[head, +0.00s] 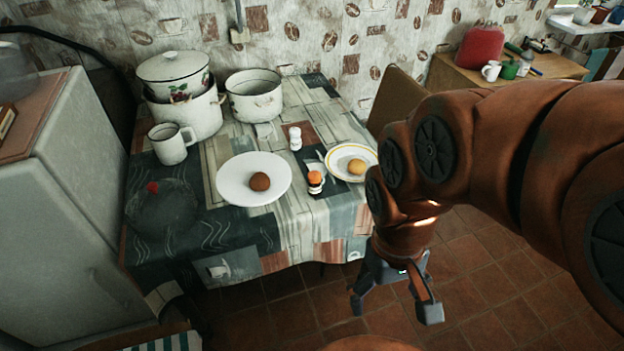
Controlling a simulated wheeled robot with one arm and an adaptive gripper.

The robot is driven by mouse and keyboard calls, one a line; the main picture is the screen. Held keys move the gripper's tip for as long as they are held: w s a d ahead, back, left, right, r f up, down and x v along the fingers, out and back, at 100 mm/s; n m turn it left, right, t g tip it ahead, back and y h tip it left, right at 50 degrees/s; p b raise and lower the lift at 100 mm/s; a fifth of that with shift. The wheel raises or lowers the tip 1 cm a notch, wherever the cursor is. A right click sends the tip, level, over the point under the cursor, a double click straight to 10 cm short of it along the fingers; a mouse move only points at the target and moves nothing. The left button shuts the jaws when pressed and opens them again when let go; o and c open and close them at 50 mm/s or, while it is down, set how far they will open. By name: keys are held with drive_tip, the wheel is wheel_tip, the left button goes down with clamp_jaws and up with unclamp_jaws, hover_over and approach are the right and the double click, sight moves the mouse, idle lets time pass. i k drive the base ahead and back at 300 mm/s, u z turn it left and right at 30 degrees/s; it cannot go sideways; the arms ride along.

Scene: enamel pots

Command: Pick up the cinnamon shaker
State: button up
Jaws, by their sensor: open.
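Two small shakers stand on the table. The other is an orange-topped shaker (315,182) with a dark lower part, near the front edge between the plates. No label is readable, so I cannot tell for certain which is the cinnamon shaker. My gripper (394,300) hangs in front of the table, right of and apart from both shakers. Its fingers are spread, with nothing between them.
A white plate (230,180) holds a brown round item; a yellow-rimmed plate (338,173) holds a yellowish one. Pots (254,103) and a white mug (171,150) stand behind left. A chair back (398,100) is at the table's right. A dark, see-through lid-like object (165,212) lies front left.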

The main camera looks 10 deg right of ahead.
sight(314, 177)
drive_tip(key=u, duration=3.35)
drive_tip(key=k, duration=1.6)
drive_tip(key=z, duration=0.75)
